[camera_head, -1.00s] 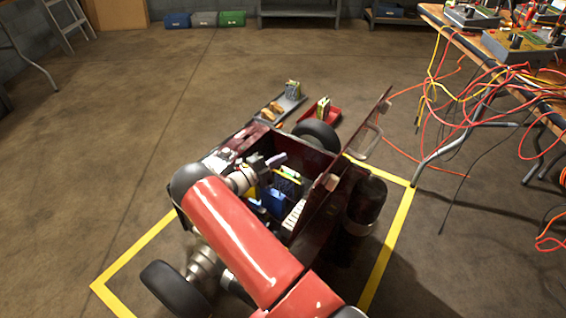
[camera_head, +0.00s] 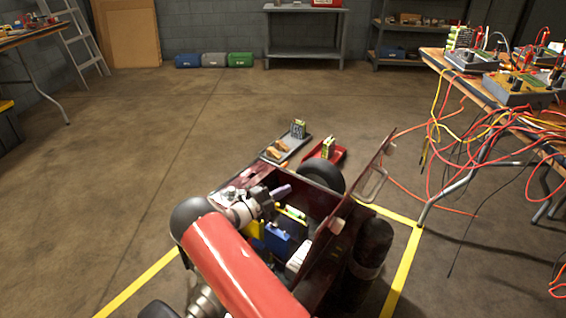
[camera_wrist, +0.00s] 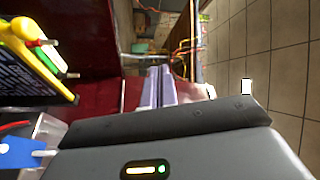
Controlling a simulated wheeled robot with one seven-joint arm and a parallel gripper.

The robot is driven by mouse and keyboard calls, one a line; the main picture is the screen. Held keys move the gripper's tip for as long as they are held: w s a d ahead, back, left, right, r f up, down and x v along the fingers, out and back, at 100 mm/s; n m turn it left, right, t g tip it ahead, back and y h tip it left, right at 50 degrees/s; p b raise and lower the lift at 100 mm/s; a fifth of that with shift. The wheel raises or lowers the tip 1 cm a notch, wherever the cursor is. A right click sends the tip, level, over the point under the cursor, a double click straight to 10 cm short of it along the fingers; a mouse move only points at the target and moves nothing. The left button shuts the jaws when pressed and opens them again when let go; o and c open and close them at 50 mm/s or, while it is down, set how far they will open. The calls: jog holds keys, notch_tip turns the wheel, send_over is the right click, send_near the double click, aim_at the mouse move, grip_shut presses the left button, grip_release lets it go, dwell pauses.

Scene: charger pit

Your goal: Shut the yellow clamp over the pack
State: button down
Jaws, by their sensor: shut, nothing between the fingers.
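A yellow part that looks like the clamp (camera_wrist: 38,48) runs along the edge of a dark pack (camera_wrist: 18,80) at the left of the wrist view. A green and a red-and-white piece stick out beside it. In the head view, yellow shows inside the open dark red bay (camera_head: 257,231), partly behind my arm. I cannot tell how far the clamp is closed. My gripper (camera_wrist: 157,85) is shut and empty, its pale lilac fingers together. It is apart from the clamp in the wrist view. In the head view my gripper (camera_head: 283,191) is above the bay.
A blue block (camera_head: 279,241) sits in the bay. A raised dark red panel (camera_head: 352,215) with a handle stands at its right. A grey tray (camera_head: 287,147) and a red tray (camera_head: 334,153) lie beyond. Cables hang from the bench (camera_head: 500,85) at right; the floor at left is clear.

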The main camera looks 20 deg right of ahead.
notch_tip(320, 180, up, 16)
jog(key=p, duration=0.1)
jog(key=shift+r+p, duration=0.15)
jog(key=shift+p, duration=0.2)
